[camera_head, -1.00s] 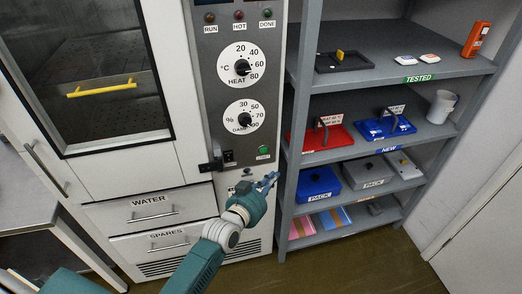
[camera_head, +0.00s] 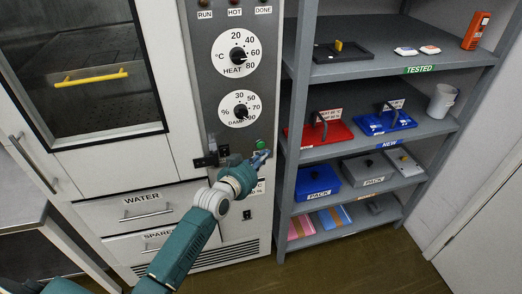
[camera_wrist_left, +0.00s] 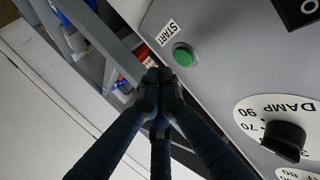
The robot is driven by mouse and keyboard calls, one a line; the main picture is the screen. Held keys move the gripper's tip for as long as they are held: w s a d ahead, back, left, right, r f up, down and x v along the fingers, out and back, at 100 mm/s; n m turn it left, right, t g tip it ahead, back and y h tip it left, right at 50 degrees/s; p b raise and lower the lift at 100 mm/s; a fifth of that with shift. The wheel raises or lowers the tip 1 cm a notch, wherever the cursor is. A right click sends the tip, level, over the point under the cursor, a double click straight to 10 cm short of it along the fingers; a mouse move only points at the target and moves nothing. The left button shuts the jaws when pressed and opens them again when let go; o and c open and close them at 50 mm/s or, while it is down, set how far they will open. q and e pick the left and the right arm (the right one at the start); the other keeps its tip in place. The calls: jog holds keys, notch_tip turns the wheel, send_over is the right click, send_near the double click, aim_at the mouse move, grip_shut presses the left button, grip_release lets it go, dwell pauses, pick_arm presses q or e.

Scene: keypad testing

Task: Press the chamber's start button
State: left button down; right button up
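The chamber (camera_head: 190,85) stands at the left with a grey control panel. Its round green start button (camera_head: 261,144) is low on the panel, and it also shows in the left wrist view (camera_wrist_left: 183,55) beside a START label (camera_wrist_left: 167,32). My left gripper (camera_head: 260,159) is just below the button in the head view. In the left wrist view its fingertips (camera_wrist_left: 160,84) meet with nothing between them, close to the button but not covering it. I cannot tell how far they are from the panel surface. My right gripper is not in view.
The heat dial (camera_head: 237,53) and damp dial (camera_head: 240,108) are above the button. A black latch (camera_head: 211,156) sticks out left of it. A grey shelf (camera_head: 300,100) with trays and boxes stands close on the right. Drawers (camera_head: 150,218) are below.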

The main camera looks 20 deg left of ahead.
pick_arm(q)
jog(key=shift+w+a, duration=0.35)
jog(key=shift+w, duration=0.1)
jog(key=shift+w, duration=0.1)
dwell(1.1)
jog(key=shift+w+a, duration=0.2)
jog(key=shift+w, duration=0.05)
jog(key=shift+w+a+r+b, duration=0.1)
jog(key=shift+w+a+b, duration=0.15)
jog(key=shift+b, duration=0.2)
dwell(0.7)
jog(key=shift+s+d+p, duration=0.45)
jog(key=shift+s+p, duration=0.2)
jog(key=shift+p, duration=0.05)
